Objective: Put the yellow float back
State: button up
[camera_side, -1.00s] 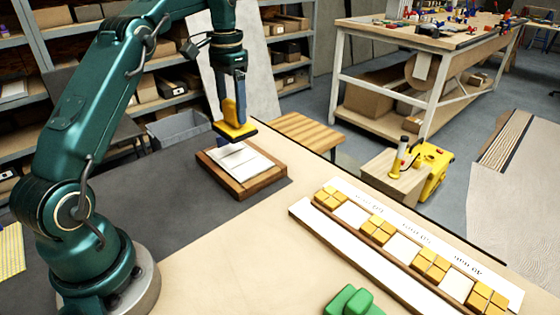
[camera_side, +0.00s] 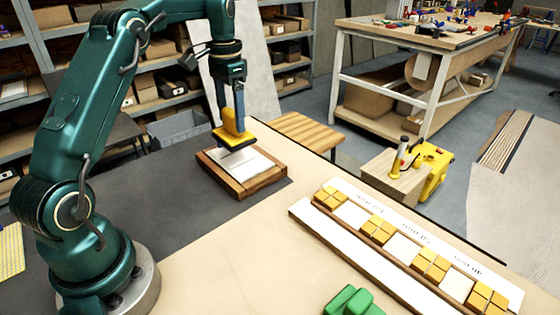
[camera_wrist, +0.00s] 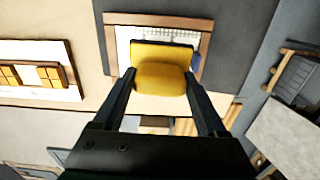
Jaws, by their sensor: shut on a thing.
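The yellow float (camera_side: 234,132) has a yellow handle and a dark-edged base. My gripper (camera_side: 234,112) is shut on its handle. In the side view the float is held upright above the far part of a wood-framed panel with a white face (camera_side: 243,164). In the wrist view the float (camera_wrist: 162,68) sits between my gripper's two fingers (camera_wrist: 160,82), over the white panel face. The float hides part of that face. Whether its base touches the panel, I cannot tell.
A long panel (camera_side: 350,213) with yellow tile groups and white squares lies on the table at the right. A green object (camera_side: 350,300) lies at the front edge. A slatted wooden surface (camera_side: 305,130) is behind the framed panel. Bare tabletop (camera_side: 235,240) lies between.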

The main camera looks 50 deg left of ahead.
jog(key=s+d, duration=0.4)
jog(key=s, duration=0.5)
jog(key=s+d, duration=0.4)
jog(key=s, duration=0.5)
jog(key=shift+w+a+f, duration=0.15)
jog(key=shift+f, duration=1.9)
jog(key=shift+w+a+f, duration=0.1)
jog(key=shift+w+f, duration=0.05)
jog(key=shift+f, duration=1.85)
jog(key=shift+f, duration=0.15)
jog(key=o, duration=1.1)
notch_tip(320, 180, up, 12)
jog(key=d+t, duration=0.2)
jog(key=d, duration=0.1)
jog(key=d+t, duration=0.1)
jog(key=d, duration=0.3)
jog(key=d+t, duration=0.2)
jog(key=d, duration=0.1)
jog(key=shift+s+d+t, duration=0.3)
jog(key=shift+s, duration=0.05)
